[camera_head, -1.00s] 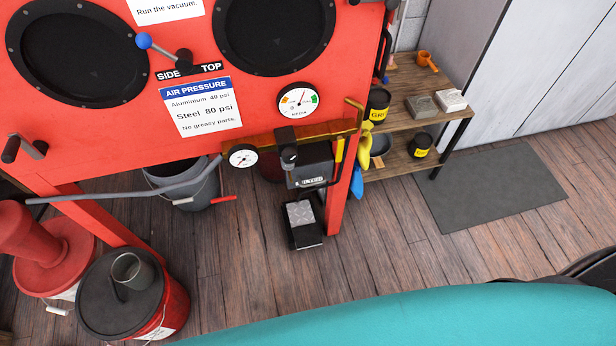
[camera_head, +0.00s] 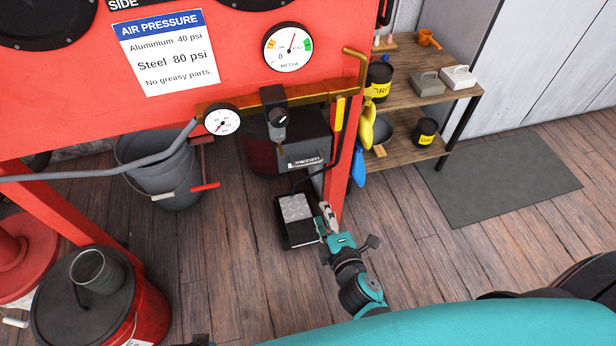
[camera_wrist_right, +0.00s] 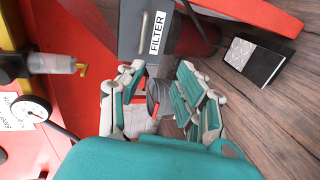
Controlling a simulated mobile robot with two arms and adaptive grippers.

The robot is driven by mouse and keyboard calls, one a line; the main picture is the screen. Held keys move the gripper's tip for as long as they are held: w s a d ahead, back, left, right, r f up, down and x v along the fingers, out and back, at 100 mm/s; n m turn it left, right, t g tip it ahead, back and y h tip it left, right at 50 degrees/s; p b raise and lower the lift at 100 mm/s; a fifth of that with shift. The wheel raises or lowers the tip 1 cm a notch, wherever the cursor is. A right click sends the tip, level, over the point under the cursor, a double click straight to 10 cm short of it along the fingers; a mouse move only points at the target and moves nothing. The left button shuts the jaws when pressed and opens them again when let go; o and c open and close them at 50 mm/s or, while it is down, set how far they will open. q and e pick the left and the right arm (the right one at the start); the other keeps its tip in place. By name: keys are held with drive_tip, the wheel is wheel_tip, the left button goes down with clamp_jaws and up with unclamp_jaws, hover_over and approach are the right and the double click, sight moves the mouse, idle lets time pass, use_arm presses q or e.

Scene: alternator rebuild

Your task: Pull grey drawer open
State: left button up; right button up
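The grey drawer (camera_head: 303,153) is a dark grey box front under the red cabinet, with a label whose text is too small to read in the head view. In the right wrist view the grey drawer (camera_wrist_right: 133,45) shows a white FILTER label and a metal bar handle (camera_wrist_right: 143,33). It looks shut. My right gripper (camera_head: 326,216) is below and to the right of the drawer in the head view. In the right wrist view its fingers (camera_wrist_right: 158,82) are spread, with nothing between them, apart from the handle.
A black foot pedal (camera_head: 297,218) with a metal tread stands on the floor beside my right gripper. A red cabinet leg (camera_head: 336,185) is close by. A grey bucket (camera_head: 165,175) and red bucket (camera_head: 145,305) stand left. A wooden shelf (camera_head: 405,92) stands right.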

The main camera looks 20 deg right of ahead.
wheel_tip(320, 180, up, 2)
drive_tip(key=w+n, duration=0.1)
drive_tip(key=w, duration=0.1)
approach(308, 164)
drive_tip(key=w+f, duration=0.1)
drive_tip(key=shift+t, duration=0.4)
drive_tip(key=shift+f+b+x, duration=0.2)
drive_tip(key=shift+b+x, duration=0.55)
drive_tip(key=shift+x, duration=3.95)
use_arm(q)
drive_tip(key=r, duration=0.1)
drive_tip(key=w+r, duration=0.1)
drive_tip(key=r, duration=0.1)
drive_tip(key=w+r, duration=0.1)
drive_tip(key=r, duration=0.1)
drive_tip(key=shift+w+d+r, duration=0.1)
drive_tip(key=shift+w+d, duration=0.05)
drive_tip(key=shift+w, duration=0.1)
use_arm(e)
drive_tip(key=shift+c, duration=0.2)
clamp_jaws()
